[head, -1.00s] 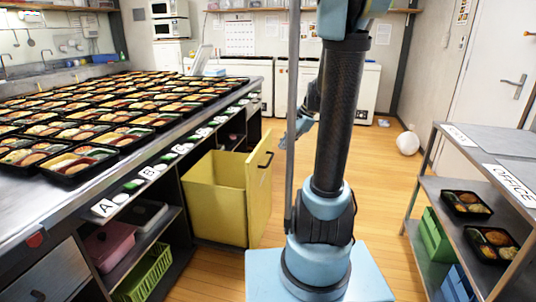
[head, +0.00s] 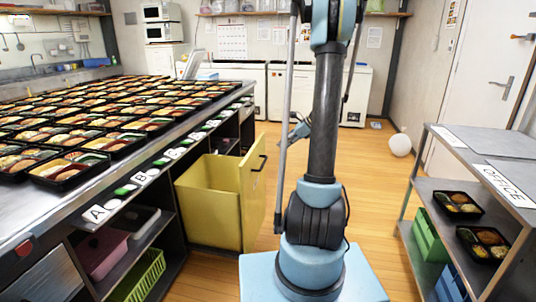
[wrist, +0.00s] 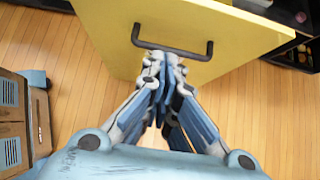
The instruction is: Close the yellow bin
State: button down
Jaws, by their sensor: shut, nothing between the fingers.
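The yellow bin (head: 208,200) is a pull-out drawer under the left counter. It stands pulled out into the aisle, with its inside visible from above. Its front panel (head: 254,192) carries a dark bar handle (head: 258,163). In the wrist view the yellow front (wrist: 180,22) fills the top, with the handle (wrist: 172,50) across it. My gripper (wrist: 165,58) is shut and empty, its fingertips at or very near the handle; I cannot tell if they touch. In the head view my gripper (head: 300,130) is small and partly hidden behind my arm.
The counter (head: 150,143) at left holds many bento trays. Shelves below it hold a pink box (head: 103,250) and a green basket (head: 138,276). A metal shelf rack (head: 455,190) stands at right. A white ball (head: 400,145) lies on the floor. The aisle floor is mostly clear.

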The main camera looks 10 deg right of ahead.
send_near(254, 161)
notch_tip(254, 161, down, 3)
jog(key=shift+w+a, duration=0.25)
jog(key=shift+a, duration=0.45)
jog(key=shift+w+a, duration=0.25)
jog(key=shift+a, duration=0.45)
jog(key=shift+w, duration=0.1)
